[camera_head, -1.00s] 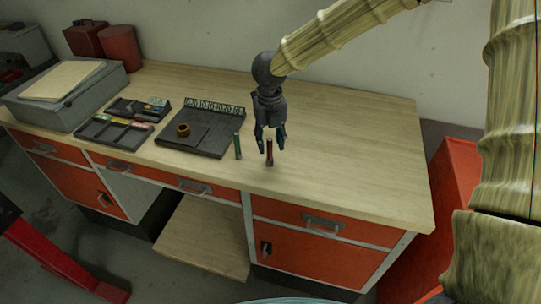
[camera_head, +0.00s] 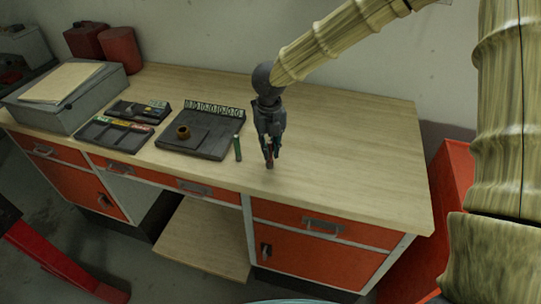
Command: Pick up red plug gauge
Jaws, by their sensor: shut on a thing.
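The red plug gauge (camera_head: 269,162) stands upright near the front edge of the wooden workbench. Its upper part is hidden between the fingers of my gripper (camera_head: 271,157). My gripper points down from above and is shut on the red gauge. The gauge's lower end is at the bench top; I cannot tell whether it touches. A green plug gauge (camera_head: 237,147) stands upright just to the left, apart from my gripper.
A dark plate with a brass ring (camera_head: 183,132) lies left of the green gauge. A dark tray (camera_head: 100,133) with small parts and a grey box (camera_head: 40,108) stand farther left. The bench top (camera_head: 350,150) to the right is clear.

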